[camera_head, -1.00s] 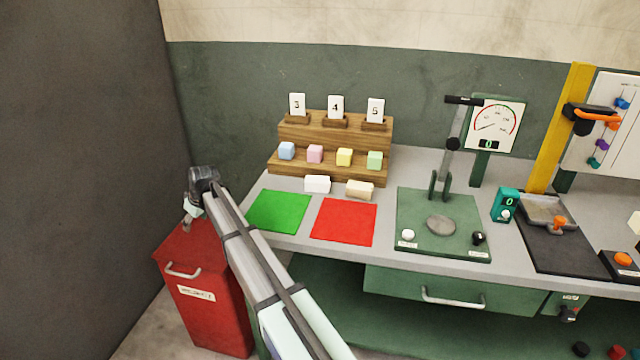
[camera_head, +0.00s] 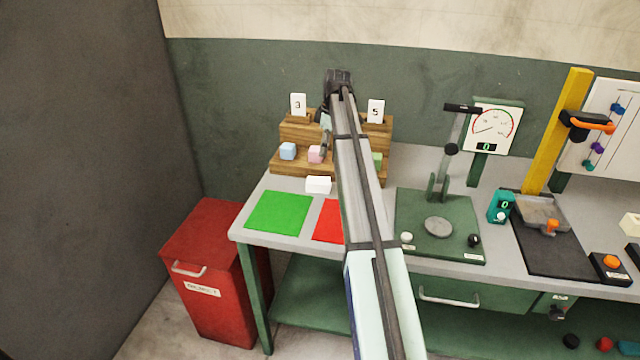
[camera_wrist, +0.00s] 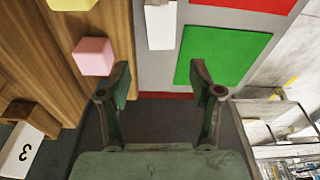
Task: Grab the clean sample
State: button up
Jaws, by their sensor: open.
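Small foam cubes stand on the wooden stepped rack (camera_head: 295,130): blue (camera_head: 287,151), pink (camera_head: 314,155) and green (camera_head: 377,160). A white block (camera_head: 318,185) lies on the bench in front of the rack. None is visibly marked as the clean sample. My gripper (camera_head: 324,143) is over the rack by the pink cube, partly hidden by my arm. In the wrist view my gripper (camera_wrist: 160,85) is open and empty; the pink cube (camera_wrist: 93,57), yellow cube (camera_wrist: 73,4) and white block (camera_wrist: 160,26) lie beyond its fingers. My arm hides the yellow cube and beige block in the head view.
A green mat (camera_head: 278,211) and a red mat (camera_head: 327,220) lie on the bench's front left. Number cards 3 (camera_head: 298,104) and 5 (camera_head: 375,109) stand on the rack's top. The press (camera_head: 437,205) is to the right. A red bin (camera_head: 212,255) stands at left.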

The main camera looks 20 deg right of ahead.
jog(key=p, duration=0.2)
send_near(319, 180)
jog(key=f, duration=0.3)
jog(key=a+f, duration=0.1)
jog(key=f, duration=0.1)
jog(key=shift+w+f, duration=0.1)
jog(key=shift+w, duration=0.3)
jog(key=shift+a+f+p, duration=0.1)
jog(key=shift+f+p, duration=0.45)
jog(key=shift+f, duration=0.3)
jog(key=shift+a+f+p, duration=0.2)
jog(key=shift+f+p, duration=0.3)
jog(key=shift+f, duration=1.25)
jog(key=shift+f, duration=0.25)
jog(key=c, duration=0.7)
